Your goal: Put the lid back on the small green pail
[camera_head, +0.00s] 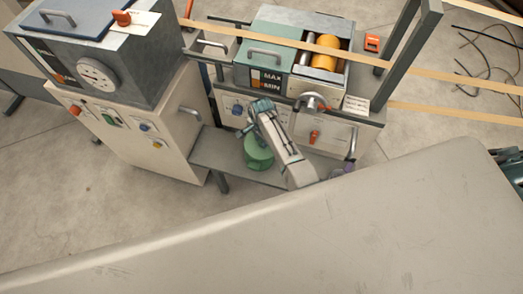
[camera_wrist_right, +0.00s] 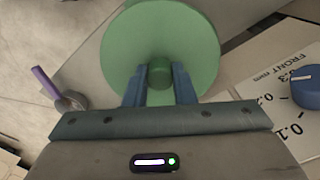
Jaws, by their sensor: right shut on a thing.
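The small green pail (camera_head: 258,153) stands on a low grey shelf, partly hidden behind my right arm in the head view. In the right wrist view a round green lid (camera_wrist_right: 160,30) with a darker green knob fills the upper middle. My right gripper (camera_wrist_right: 159,82) is shut on this knob, one blue finger on each side. In the head view my right gripper (camera_head: 262,106) shows above the shelf by the machine front. I cannot tell whether the lid touches the pail rim. My left gripper is not in view.
The grey shelf (camera_head: 220,155) lies between a cream cabinet (camera_head: 150,135) and the winder's front panel, which carries knobs and a crank (camera_head: 312,103). A purple-handled tool (camera_wrist_right: 58,90) shows left in the wrist view. A blue knob (camera_wrist_right: 307,88) and scale are at right.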

